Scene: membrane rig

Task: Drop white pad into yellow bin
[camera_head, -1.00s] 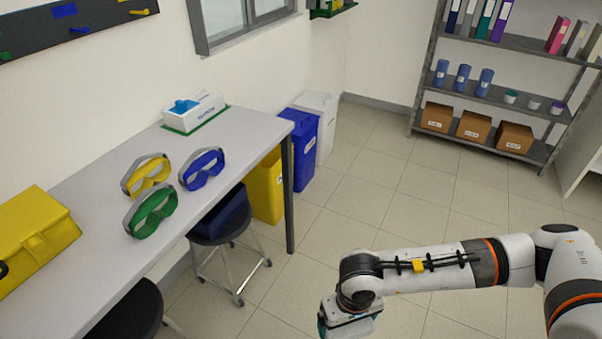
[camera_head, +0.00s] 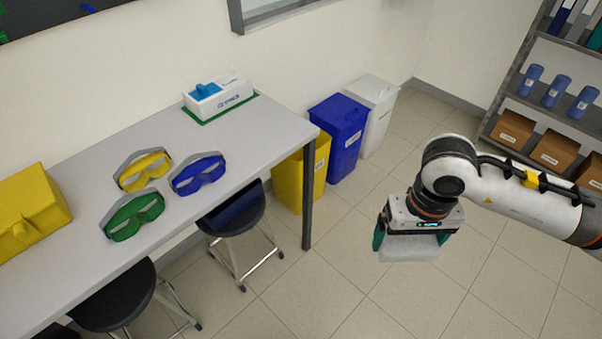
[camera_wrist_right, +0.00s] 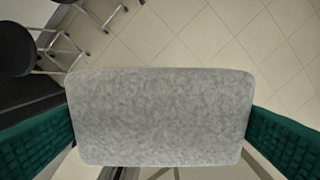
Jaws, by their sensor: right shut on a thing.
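My right gripper (camera_head: 410,243) is shut on the white pad (camera_head: 409,248), which looks light grey and hangs level below the gripper over open floor. In the right wrist view the pad (camera_wrist_right: 160,117) fills the middle, between two green fingers of the gripper (camera_wrist_right: 160,125). The yellow bin (camera_head: 290,184) stands on the floor under the table's right end, left of the gripper and apart from it. The table's edge and leg hide part of the bin. My left gripper is not in view.
A blue bin (camera_head: 338,135) and a white bin (camera_head: 375,112) stand beyond the yellow one. Black stools (camera_head: 232,215) stand before the table (camera_head: 215,150). Goggles (camera_head: 135,214) lie on it. A shelf (camera_head: 520,95) is at the right.

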